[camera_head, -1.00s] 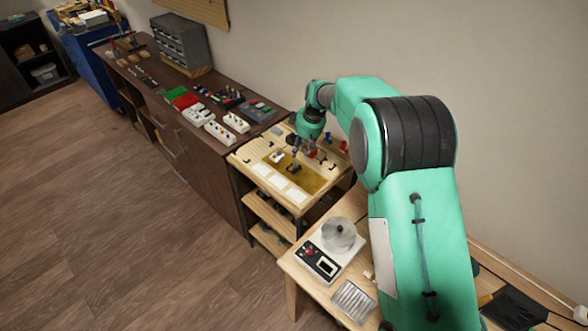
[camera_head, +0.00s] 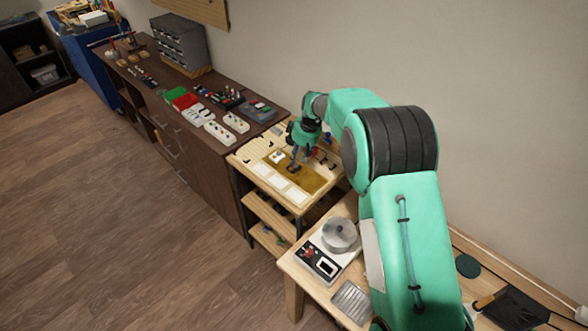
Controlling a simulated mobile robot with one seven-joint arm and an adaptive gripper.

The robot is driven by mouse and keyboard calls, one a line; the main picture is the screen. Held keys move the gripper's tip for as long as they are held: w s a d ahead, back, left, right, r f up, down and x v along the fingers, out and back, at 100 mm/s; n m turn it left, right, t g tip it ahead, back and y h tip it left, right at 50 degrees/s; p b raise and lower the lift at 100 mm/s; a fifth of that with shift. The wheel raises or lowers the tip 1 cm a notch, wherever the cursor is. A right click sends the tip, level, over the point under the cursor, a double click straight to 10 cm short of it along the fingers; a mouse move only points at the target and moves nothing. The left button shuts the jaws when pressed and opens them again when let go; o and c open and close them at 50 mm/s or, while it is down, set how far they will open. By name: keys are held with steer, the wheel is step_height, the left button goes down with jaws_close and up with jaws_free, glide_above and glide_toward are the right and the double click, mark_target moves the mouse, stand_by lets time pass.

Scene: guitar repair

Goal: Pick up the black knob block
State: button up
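A small dark block (camera_head: 293,168), which looks like the black knob block, sits on the brown mat (camera_head: 312,183) of the small wooden workbench (camera_head: 246,158). My gripper (camera_head: 296,158) is directly over it, pointing down, with its fingertips at or just above the block. Whether the fingers touch the block or are closed on it is too small to tell. A white block (camera_head: 277,157) lies just left of the gripper on the bench.
White cards (camera_head: 279,182) lie along the mat's front edge. Small dark and red parts lie right of my gripper. A dark cabinet (camera_head: 208,160) with trays stands to the left. A machine with a metal drum (camera_head: 339,235) is on the nearer table.

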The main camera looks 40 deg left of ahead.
mark_target(294, 165)
steer(key=shift+x, duration=1.2)
jaws_close()
